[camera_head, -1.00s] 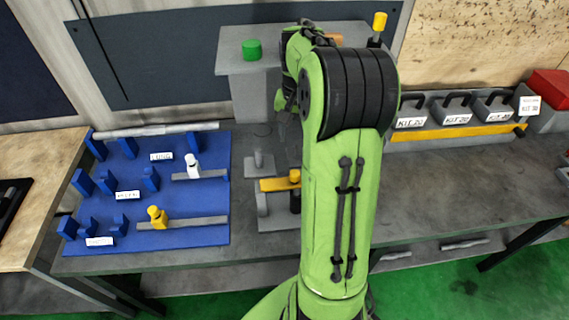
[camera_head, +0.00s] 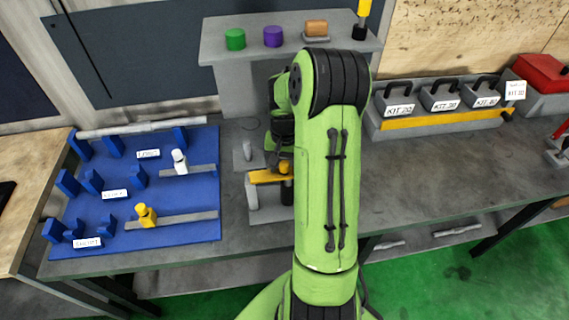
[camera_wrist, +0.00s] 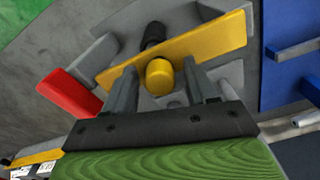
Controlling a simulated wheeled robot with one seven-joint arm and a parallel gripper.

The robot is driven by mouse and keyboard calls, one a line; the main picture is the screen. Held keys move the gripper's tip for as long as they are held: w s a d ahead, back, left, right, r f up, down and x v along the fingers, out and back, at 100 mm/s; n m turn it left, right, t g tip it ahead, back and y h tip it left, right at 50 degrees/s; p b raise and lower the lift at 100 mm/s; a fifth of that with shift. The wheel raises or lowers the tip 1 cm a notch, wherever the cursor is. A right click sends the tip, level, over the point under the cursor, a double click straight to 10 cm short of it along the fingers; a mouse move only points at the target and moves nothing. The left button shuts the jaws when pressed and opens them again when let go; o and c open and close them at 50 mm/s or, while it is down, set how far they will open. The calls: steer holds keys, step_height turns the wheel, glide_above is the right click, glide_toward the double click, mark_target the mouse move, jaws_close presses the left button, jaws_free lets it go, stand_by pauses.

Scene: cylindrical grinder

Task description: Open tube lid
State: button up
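A yellow knob or cap (camera_wrist: 160,76) sits by a yellow bar (camera_wrist: 215,45) on a grey fixture; the two also show in the head view, the knob (camera_head: 285,166) and the bar (camera_head: 265,177). Which part is the tube lid I cannot tell for sure. My gripper (camera_wrist: 163,95) is open, with one finger on each side of the yellow knob and a visible gap to both. A dark cylinder (camera_wrist: 154,33) stands behind the bar. In the head view my arm hides the fingertips and part of the fixture.
A blue board (camera_head: 130,195) with yellow and white pieces lies left of the fixture. Green (camera_head: 235,39) and purple (camera_head: 272,36) cylinders and a yellow-topped black piece (camera_head: 361,20) stand on the grey shelf. Kit boxes (camera_head: 440,96) stand right.

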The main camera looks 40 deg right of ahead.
jaws_close()
steer(key=shift+r, duration=0.15)
